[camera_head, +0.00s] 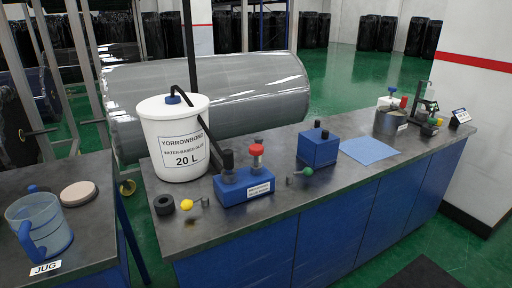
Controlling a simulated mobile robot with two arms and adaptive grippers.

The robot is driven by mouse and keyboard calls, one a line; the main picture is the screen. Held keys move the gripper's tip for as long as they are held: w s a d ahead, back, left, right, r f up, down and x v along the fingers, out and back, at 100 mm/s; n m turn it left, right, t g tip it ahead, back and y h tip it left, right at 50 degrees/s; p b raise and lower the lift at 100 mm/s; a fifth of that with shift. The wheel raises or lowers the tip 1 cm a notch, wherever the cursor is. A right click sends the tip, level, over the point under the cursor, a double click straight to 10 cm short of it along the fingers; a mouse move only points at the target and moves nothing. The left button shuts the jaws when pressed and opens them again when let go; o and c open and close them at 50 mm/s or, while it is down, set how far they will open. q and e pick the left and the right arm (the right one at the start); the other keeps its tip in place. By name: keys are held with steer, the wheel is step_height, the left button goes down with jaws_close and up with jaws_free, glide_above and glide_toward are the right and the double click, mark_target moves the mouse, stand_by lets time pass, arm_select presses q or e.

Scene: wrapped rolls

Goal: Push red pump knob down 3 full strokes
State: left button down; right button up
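A blue block (245,187) with a white label stands on the grey bench near its front left. It bears two upright fittings. The other has a black top (227,158). A second, smaller red-topped item (403,102) stands at the far right end of the bench. Which red part is the pump knob is not labelled legibly. Neither of my grippers shows in the head view, and nothing is seen touching the red knob.
A white 20 L bucket (182,155) with a black hose stands behind and left of the block. A blue box (319,147), a blue sheet (369,150) and a grey pot (390,122) lie rightward. A blue jug (52,232) stands on the left table. The bench front right is clear.

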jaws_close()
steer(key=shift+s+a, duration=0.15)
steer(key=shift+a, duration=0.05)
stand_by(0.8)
